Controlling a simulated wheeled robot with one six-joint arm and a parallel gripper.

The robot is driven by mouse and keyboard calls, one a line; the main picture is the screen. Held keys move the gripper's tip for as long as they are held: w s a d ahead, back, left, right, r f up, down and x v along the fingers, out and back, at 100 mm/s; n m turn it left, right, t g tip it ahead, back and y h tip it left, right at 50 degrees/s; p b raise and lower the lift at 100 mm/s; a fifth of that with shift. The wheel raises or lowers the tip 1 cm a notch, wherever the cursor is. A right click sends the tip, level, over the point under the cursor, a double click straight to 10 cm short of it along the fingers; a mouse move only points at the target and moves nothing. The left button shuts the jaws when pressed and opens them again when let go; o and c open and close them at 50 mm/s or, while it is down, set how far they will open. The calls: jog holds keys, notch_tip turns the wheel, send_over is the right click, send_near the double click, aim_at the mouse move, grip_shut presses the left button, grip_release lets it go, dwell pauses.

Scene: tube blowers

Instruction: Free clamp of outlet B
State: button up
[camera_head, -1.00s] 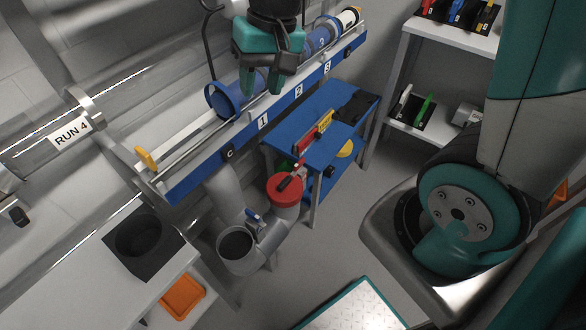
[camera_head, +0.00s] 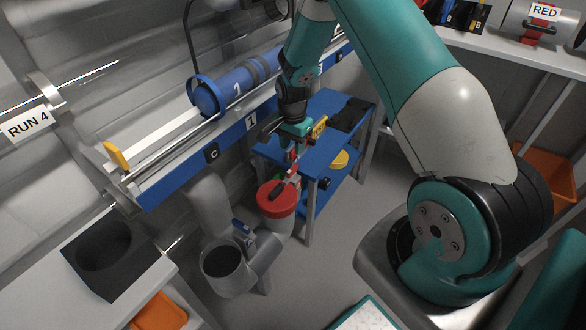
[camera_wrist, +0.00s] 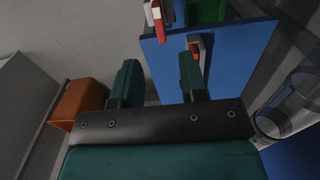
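I read no letter B on either. My gripper (camera_head: 293,130) hangs pointing down at the blue table's near edge, above and behind the red cap. In the wrist view its two teal fingers (camera_wrist: 159,80) are apart with nothing between them. A red-and-white clamp-like part (camera_wrist: 197,48) lies just past the right finger; it also shows in the head view (camera_head: 292,155).
The blue table (camera_head: 335,146) carries a yellow part (camera_head: 319,127). The blue rail (camera_head: 185,173) with labels C and 1 holds a blue canister (camera_head: 232,88). A black socket block (camera_head: 104,256) sits on the left bench. Orange bins stand left and right. The floor in front is clear.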

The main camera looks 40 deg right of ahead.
aim_at(293, 167)
notch_tip(293, 167, down, 9)
jog(key=shift+f+b, duration=0.1)
jog(key=shift+b, duration=0.45)
grip_shut()
